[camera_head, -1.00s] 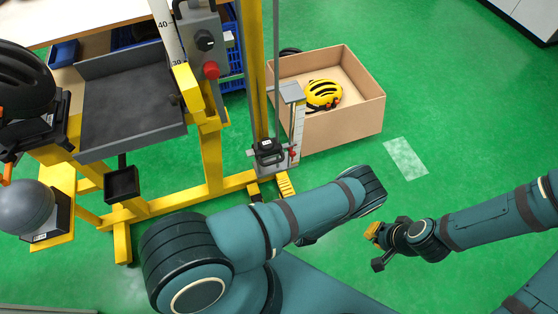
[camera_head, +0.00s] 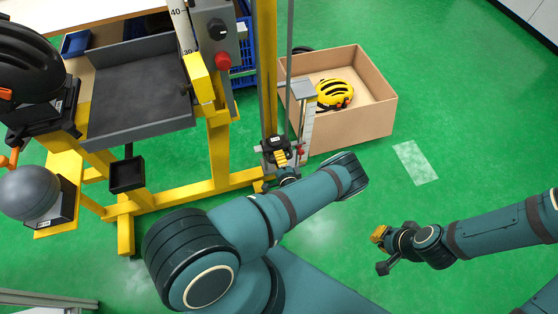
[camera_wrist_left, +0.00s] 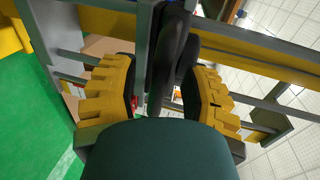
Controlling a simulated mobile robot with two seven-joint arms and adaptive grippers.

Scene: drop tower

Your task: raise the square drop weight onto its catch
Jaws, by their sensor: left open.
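The square drop weight (camera_head: 269,146), a dark block with a black handle, sits low on the yellow tower column (camera_head: 266,70). In the left wrist view the black handle (camera_wrist_left: 168,60) stands between my left gripper's yellow fingers (camera_wrist_left: 168,97), which are apart. In the head view my left gripper (camera_head: 282,165) is at the weight, partly hidden by my own arm. My right gripper (camera_head: 381,250) is off to the right over the floor, fingers spread and empty. I cannot make out the catch clearly.
A cardboard box (camera_head: 350,128) with a yellow helmet (camera_head: 334,94) stands right of the tower. A grey tray (camera_head: 140,95), control box with red knob (camera_head: 222,61), black helmet (camera_head: 28,62) and grey ball (camera_head: 28,193) are left.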

